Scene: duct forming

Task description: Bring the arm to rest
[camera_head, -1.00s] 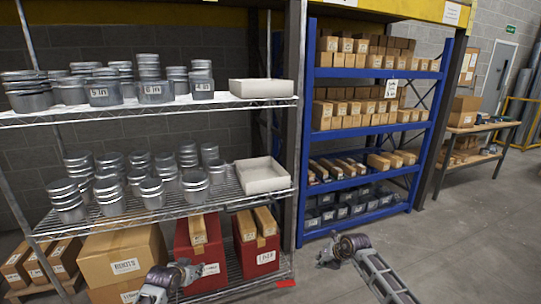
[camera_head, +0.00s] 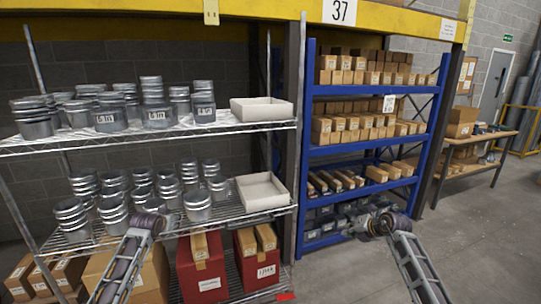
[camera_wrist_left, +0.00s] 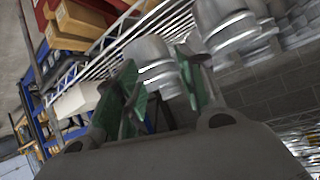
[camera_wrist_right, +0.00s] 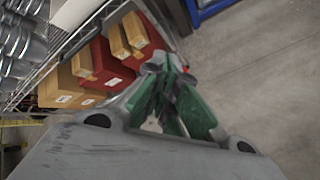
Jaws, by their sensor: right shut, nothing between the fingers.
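My left gripper (camera_head: 152,213) is in front of the wire rack's lower part, near the grey metal fittings (camera_head: 197,206) on the middle shelf. In the left wrist view its green-padded fingers (camera_wrist_left: 162,92) stand apart, with nothing seen held between them. Fittings show beyond the fingers; I cannot tell how close they are. My right gripper (camera_head: 384,224) is in front of the bottom of the blue rack (camera_head: 310,150). In the right wrist view its green-padded fingers (camera_wrist_right: 176,100) are together and empty.
The wire rack (camera_head: 150,136) holds fittings, two white trays (camera_head: 262,110) and, at the bottom, red bins (camera_head: 203,272) and cardboard boxes (camera_head: 150,278). A workbench (camera_head: 475,139) stands at the back right. The concrete floor (camera_head: 480,240) at right is clear.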

